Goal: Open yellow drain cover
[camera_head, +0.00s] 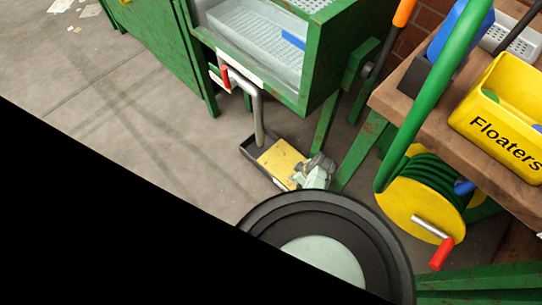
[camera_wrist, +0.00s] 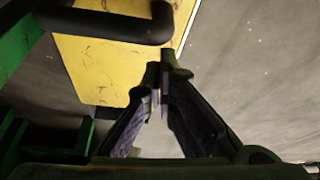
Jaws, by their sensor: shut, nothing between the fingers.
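The yellow drain cover (camera_head: 278,158) lies in a dark frame or tray on the floor, below the green machine. In the wrist view the cover (camera_wrist: 95,65) is a scuffed yellow plate with a thick black handle (camera_wrist: 105,24) along the top of the picture. My gripper (camera_wrist: 160,78) is shut and empty. Its fingertips show just below the right end of the handle, over the cover's edge; I cannot tell whether they touch. In the head view my gripper (camera_head: 299,177) is at the cover's near right corner, partly hidden by my arm, and the handle cannot be made out.
A grey pipe (camera_head: 259,118) with a red valve handle (camera_head: 225,77) comes down at the cover's far side. Green machine legs (camera_head: 322,125) stand close on the right. A yellow hose reel (camera_head: 425,205) is further right. The floor (camera_head: 165,130) to the left is clear.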

